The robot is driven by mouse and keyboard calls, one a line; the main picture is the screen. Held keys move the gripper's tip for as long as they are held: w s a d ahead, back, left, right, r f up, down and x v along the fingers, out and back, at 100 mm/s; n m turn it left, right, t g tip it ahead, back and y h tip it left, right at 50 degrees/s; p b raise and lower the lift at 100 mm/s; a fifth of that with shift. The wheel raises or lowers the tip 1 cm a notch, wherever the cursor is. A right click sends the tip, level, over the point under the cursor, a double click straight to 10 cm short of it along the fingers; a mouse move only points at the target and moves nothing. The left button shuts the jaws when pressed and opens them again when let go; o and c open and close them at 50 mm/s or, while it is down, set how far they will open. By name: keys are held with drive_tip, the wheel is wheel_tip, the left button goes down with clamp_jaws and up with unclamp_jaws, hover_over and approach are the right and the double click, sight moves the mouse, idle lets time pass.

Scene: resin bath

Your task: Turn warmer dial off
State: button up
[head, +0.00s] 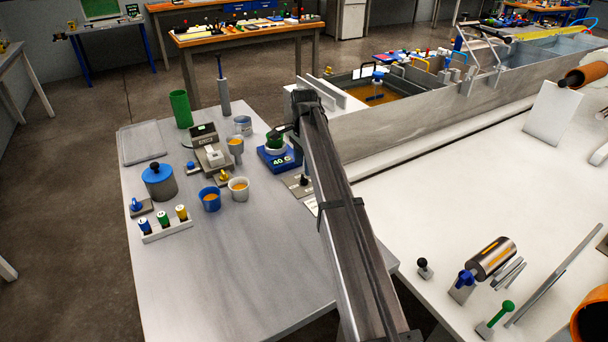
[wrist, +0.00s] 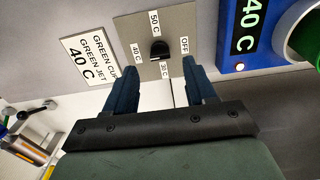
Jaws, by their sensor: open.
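The warmer dial is a black knob (wrist: 158,49) on a grey plate (wrist: 178,22) with labels for OFF, 30 C, 40 C and 50 C. I cannot tell clearly which label it points to. My gripper (wrist: 160,62) is open, its two blue fingers on either side of the knob's lower end, with nothing held. I cannot tell whether they touch it. The blue warmer (head: 278,160) reads 40 C and holds a green cup (head: 275,142); the warmer also shows in the wrist view (wrist: 231,62). In the head view my arm hides most of the gripper.
A white card (wrist: 88,58) reading "GREEN CUP GREEN JET 40 C" lies beside the dial plate. Left of the warmer are a scale (head: 212,155), a blue cup (head: 210,199) and a white cup (head: 239,189). The front of the grey table (head: 240,270) is clear.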

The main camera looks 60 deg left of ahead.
sight(304, 176)
drive_tip(key=shift+f, duration=2.45)
clamp_jaws()
